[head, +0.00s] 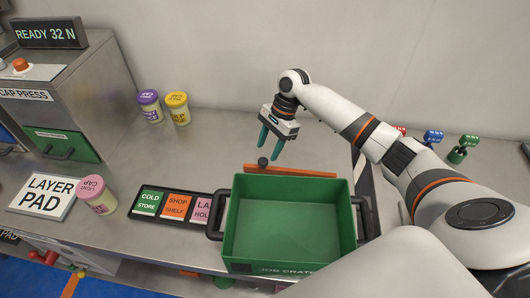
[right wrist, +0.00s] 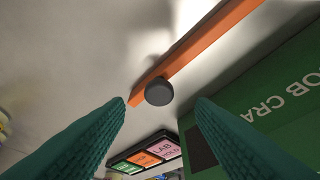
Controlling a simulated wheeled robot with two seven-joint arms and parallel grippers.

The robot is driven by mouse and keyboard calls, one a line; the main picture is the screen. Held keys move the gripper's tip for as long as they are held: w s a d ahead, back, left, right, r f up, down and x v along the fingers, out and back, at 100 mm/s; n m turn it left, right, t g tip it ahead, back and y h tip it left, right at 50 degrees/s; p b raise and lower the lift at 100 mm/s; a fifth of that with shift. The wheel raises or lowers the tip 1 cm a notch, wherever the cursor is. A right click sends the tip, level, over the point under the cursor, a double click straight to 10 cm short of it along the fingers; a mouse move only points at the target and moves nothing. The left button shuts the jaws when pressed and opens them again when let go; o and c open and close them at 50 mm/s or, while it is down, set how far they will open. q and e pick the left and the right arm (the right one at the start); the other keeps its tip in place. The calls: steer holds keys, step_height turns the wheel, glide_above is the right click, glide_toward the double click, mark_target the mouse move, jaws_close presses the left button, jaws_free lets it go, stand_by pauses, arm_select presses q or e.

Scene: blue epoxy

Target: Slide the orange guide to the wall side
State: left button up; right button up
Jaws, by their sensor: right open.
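The orange guide (head: 300,170) is a long thin bar lying on the bench just behind the green crate, on its wall side. A dark round knob (head: 263,162) stands at its left end. My right gripper (head: 267,150) is open above the knob, with its green fingers pointing down. In the right wrist view the knob (right wrist: 159,91) shows between the two fingertips (right wrist: 161,102), apart from both, and the orange guide (right wrist: 200,48) runs off to the upper right. Whether the fingertips are level with the knob I cannot tell. My left gripper is not in view.
The green job crate (head: 237,222) stands in front of the guide. A tray of coloured cards (head: 155,218) lies left of it. Purple and yellow tubs (head: 177,108) stand near the wall. The bench between guide and wall (head: 222,128) is clear.

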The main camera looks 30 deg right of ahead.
mark_target(263, 160)
steer(key=shift+x, duration=2)
steer(key=shift+w, duration=0.1)
jaws_close()
